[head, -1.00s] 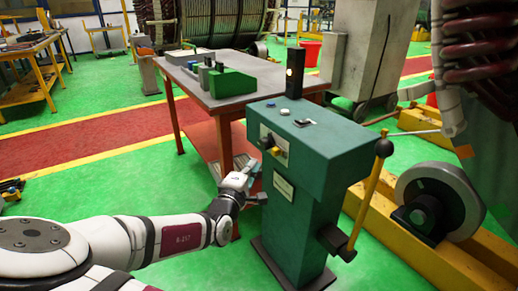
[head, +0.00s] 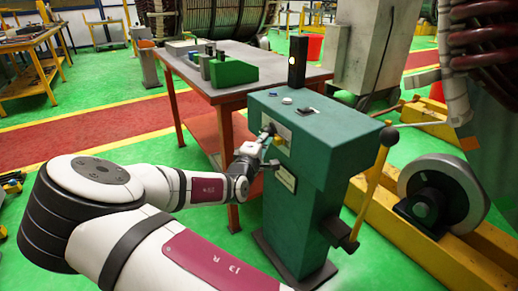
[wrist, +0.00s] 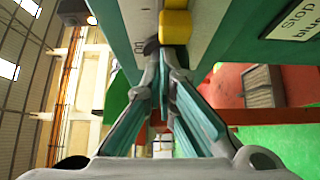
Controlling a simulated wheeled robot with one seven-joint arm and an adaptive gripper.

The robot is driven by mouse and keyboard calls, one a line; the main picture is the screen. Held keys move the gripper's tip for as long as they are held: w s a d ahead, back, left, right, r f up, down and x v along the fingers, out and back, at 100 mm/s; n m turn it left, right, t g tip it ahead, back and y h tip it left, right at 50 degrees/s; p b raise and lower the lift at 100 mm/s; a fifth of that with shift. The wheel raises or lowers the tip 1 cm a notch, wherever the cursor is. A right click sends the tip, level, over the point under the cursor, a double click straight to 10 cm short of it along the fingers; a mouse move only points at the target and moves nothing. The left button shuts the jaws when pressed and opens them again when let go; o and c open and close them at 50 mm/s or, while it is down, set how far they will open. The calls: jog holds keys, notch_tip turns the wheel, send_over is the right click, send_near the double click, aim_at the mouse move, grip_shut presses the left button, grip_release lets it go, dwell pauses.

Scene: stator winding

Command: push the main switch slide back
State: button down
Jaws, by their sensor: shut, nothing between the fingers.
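The green control console (head: 310,150) stands right of my arm. A pale panel on its front bears a yellow block (head: 279,141), which is large at the top of the wrist view (wrist: 176,26). I cannot tell for certain which part is the main switch slide. My gripper (head: 267,133) is at this panel, and its fingertips (wrist: 161,62) meet just below the yellow block and the dark piece. The fingers are shut with nothing between them. Whether they touch the panel parts is unclear.
A yellow lever (head: 370,185) stands at the console's right. A red-legged table (head: 240,98) is behind. Green floor lies left.

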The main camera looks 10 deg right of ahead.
jog(key=shift+w+d, duration=0.3)
jog(key=shift+w, duration=0.1)
jog(key=shift+s+d+p, duration=0.2)
jog(key=shift+s+p, duration=0.15)
jog(key=shift+s, duration=0.2)
jog(key=shift+s+d+p, duration=0.15)
jog(key=shift+s+p, duration=0.15)
jog(key=shift+s, duration=0.25)
jog(key=shift+s, duration=0.15)
